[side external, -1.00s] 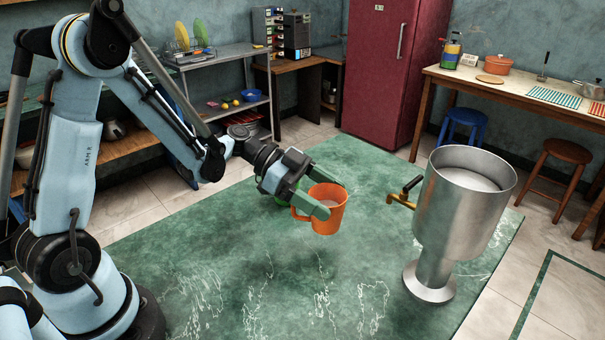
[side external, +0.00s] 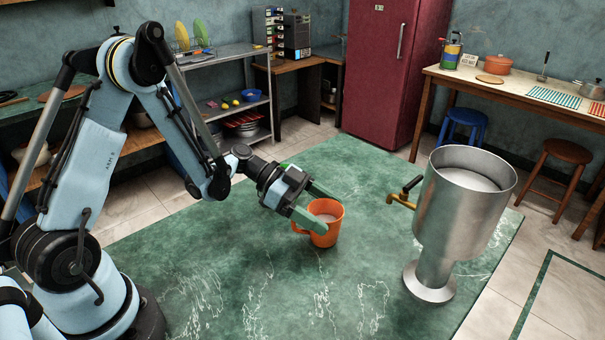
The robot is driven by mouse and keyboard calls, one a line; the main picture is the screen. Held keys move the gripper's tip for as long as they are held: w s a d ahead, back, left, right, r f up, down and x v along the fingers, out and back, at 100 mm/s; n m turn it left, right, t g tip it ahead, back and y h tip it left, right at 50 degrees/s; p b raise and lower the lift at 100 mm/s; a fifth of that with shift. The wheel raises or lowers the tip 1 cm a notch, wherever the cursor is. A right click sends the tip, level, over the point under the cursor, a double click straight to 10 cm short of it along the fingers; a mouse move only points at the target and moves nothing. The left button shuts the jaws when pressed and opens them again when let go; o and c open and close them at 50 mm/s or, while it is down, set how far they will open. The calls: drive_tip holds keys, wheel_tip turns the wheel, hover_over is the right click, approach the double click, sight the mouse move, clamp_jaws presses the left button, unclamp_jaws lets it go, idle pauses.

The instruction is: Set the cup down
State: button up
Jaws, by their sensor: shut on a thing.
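The orange cup (side external: 328,234) is upright on or just above the green tabletop (side external: 285,285), left of the metal urn. I cannot tell for sure whether its base touches. It holds something pale, seen through its open top. Its handle is on the left side. My gripper (side external: 318,205) has its green fingers shut on the cup, one along the far side near the rim and one at the near left side by the handle. The fingers hide part of the rim and handle.
A tall metal urn (side external: 455,215) with pale contents stands to the right, its brass tap (side external: 404,197) with a black handle pointing toward the cup. The table in front of and left of the cup is clear. A red fridge (side external: 385,70) and shelves are far behind.

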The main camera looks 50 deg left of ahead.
drive_tip(key=o, duration=1.1)
drive_tip(key=shift+f, duration=0.1)
